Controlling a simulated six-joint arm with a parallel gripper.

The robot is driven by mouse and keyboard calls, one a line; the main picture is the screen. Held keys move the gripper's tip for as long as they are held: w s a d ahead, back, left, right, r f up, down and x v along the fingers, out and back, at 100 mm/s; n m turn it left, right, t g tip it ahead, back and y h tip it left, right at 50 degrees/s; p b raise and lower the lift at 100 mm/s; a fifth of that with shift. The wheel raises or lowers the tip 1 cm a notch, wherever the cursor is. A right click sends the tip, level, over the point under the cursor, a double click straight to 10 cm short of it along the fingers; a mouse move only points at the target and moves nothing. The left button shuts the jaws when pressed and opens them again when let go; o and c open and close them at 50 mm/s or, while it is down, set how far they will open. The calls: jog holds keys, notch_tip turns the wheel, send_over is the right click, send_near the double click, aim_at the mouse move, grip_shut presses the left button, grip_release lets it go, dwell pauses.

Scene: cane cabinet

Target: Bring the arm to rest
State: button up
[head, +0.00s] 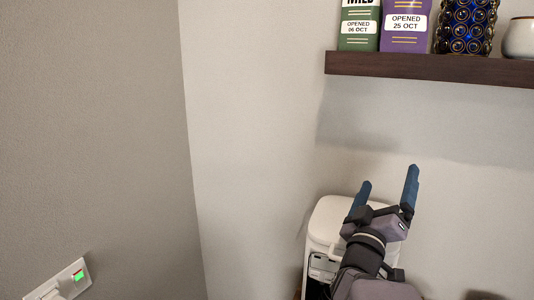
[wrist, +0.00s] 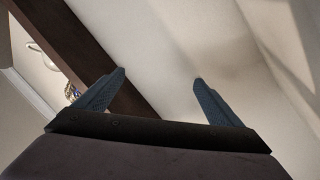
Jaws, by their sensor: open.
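My gripper (head: 388,180) is raised in front of the light wall in the head view, with its two blue fingers apart and nothing between them. It points up, below the dark shelf. In the wrist view my gripper (wrist: 160,80) also shows open and empty, with wall and part of the shelf behind the fingers. My arm reaches up from the bottom of the head view.
A dark wooden shelf (head: 430,68) holds a green carton (head: 358,28), a purple carton (head: 404,25), a blue patterned glass (head: 466,26) and a pale pot (head: 520,38). A white appliance (head: 325,222) stands behind my arm.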

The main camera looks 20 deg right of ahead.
jog(key=w+a+f+n+t+y, duration=0.1)
jog(key=w+a+f+t+y, duration=0.15)
jog(key=w+a+y, duration=0.55)
jog(key=w+a+f+t+y, duration=0.1)
jog(key=w+a+f+y, duration=0.4)
jog(key=a, duration=0.6)
jog(key=a+f+g+y+b, duration=0.2)
jog(key=a+f+g+y, duration=0.1)
jog(key=a+f, duration=0.4)
jog(key=s+a+f+n+g+y+b, duration=0.1)
jog(key=s+a+f+g, duration=0.15)
jog(key=f, duration=0.45)
jog(key=s+a+f+g+b, duration=0.1)
jog(key=s+f+g, duration=0.1)
jog(key=s+f, duration=0.35)
jog(key=s+a+f+n+g+y+b, duration=0.1)
jog(key=s+a+f+g, duration=0.1)
jog(key=f, duration=0.6)
jog(key=s+a+f+g+b, duration=0.25)
jog(key=s+f+g, duration=0.35)
jog(key=s+f, duration=0.6)
jog(key=s+r+p, duration=0.3)
jog(key=r+p, duration=1.1)
jog(key=r, duration=0.2)
jog(key=shift+s+d+g, duration=0.15)
jog(key=shift+s+g, duration=0.2)
jog(key=shift+g, duration=0.05)
jog(key=shift+f, duration=0.1)
